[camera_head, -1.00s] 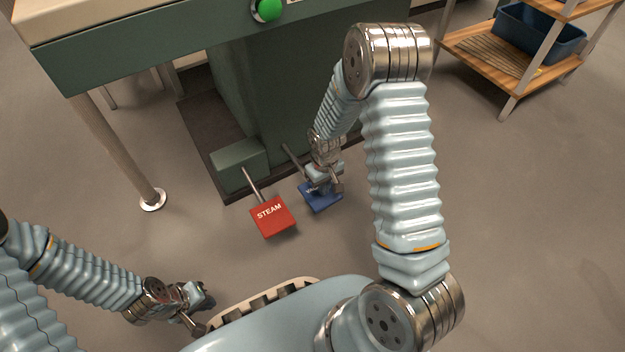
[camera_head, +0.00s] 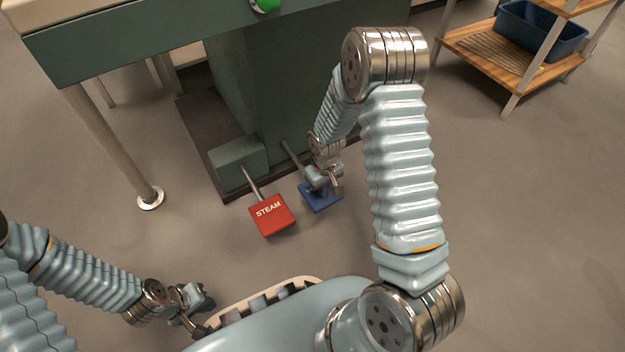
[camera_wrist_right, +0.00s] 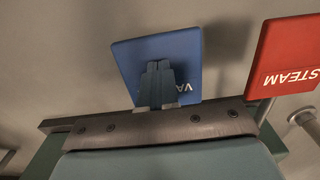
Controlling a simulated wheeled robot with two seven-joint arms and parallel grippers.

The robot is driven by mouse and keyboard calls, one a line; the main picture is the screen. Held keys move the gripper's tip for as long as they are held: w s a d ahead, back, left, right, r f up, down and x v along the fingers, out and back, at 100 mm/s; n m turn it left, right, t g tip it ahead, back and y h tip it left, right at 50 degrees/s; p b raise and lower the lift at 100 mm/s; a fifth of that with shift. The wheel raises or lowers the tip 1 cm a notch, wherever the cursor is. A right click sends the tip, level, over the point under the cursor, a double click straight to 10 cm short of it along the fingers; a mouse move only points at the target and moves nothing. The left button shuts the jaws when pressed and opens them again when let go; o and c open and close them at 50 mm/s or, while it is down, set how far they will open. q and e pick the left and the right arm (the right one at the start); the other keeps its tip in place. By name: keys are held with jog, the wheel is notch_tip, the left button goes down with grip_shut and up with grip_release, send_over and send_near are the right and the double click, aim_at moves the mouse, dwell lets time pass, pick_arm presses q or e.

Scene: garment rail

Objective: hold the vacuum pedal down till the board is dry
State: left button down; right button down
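The blue vacuum pedal (camera_head: 322,202) is low at the foot of the green machine, right of the red STEAM pedal (camera_head: 271,215). My right gripper (camera_head: 325,184) points down over the blue pedal. In the right wrist view the fingers (camera_wrist_right: 157,75) are together, with nothing between them, and overlap the face of the blue pedal (camera_wrist_right: 190,58), partly hiding its white lettering. They look to be against it, but how far it is pressed I cannot tell. My left gripper (camera_head: 195,312) hangs low at the left, away from the pedals; its fingers are unclear. The board's dryness cannot be seen.
The green machine column (camera_head: 270,85) stands behind the pedals, under a cream-topped table edge (camera_head: 110,45) with a green button (camera_head: 265,4). A table leg (camera_head: 112,145) stands at the left. A wooden shelf (camera_head: 490,55) with a blue bin (camera_head: 540,30) is at the upper right. The right floor is clear.

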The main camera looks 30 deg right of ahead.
jog(key=shift+f+b, duration=0.35)
jog(key=shift+f, duration=1.75)
jog(key=shift+r, duration=0.1)
dwell(1.8)
notch_tip(320, 180, up, 10)
jog(key=p, duration=0.7)
jog(key=shift+f, duration=0.25)
jog(key=shift+a, duration=0.1)
